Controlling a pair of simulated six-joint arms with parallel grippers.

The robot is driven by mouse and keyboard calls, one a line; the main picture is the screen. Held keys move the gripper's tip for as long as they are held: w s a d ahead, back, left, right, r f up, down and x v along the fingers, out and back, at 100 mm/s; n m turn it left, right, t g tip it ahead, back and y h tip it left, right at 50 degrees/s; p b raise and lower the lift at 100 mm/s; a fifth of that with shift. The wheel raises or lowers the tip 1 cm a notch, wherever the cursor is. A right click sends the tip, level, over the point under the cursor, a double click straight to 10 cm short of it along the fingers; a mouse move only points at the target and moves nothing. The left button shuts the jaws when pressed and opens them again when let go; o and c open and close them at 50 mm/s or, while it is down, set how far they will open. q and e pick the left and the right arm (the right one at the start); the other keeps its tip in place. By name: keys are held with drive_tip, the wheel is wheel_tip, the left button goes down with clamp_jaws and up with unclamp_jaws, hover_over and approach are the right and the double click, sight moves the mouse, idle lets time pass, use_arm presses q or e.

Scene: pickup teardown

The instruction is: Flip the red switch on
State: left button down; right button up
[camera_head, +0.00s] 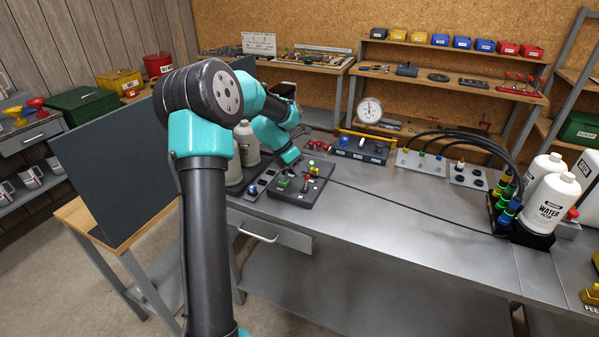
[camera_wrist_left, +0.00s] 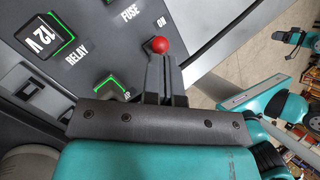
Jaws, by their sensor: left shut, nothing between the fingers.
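The red ball-shaped tip (camera_wrist_left: 158,46) of the switch shows in the left wrist view, close to an "ON" label on a dark grey panel. The panel (camera_head: 287,196) lies on the metal bench in the head view, with small coloured parts on it. My left gripper (camera_wrist_left: 160,65) is shut and empty, its fingertips right at the red tip; I cannot tell whether they touch it. In the head view my left gripper (camera_head: 291,157) is over the panel's far left part. The fingers hide the switch's lower part.
White water filter bottles (camera_head: 553,205) and black hoses stand at the bench's right. A dial gauge (camera_head: 369,111) and control boxes stand behind the panel. The bench surface (camera_head: 400,215) is clear in the middle, crossed by a thin black cable.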

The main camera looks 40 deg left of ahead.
use_arm(q)
drive_tip(key=shift+r, duration=0.4)
drive_tip(key=shift+s+a+r, duration=0.2)
drive_tip(key=shift+s+a, duration=0.05)
drive_tip(key=shift+s, duration=0.1)
drive_tip(key=s+v, duration=0.1)
drive_tip(key=v, duration=1.1)
drive_tip(key=shift+a+f, duration=0.25)
drive_tip(key=shift+a, duration=0.1)
drive_tip(key=shift+s+f, duration=0.1)
drive_tip(key=shift+s, duration=0.05)
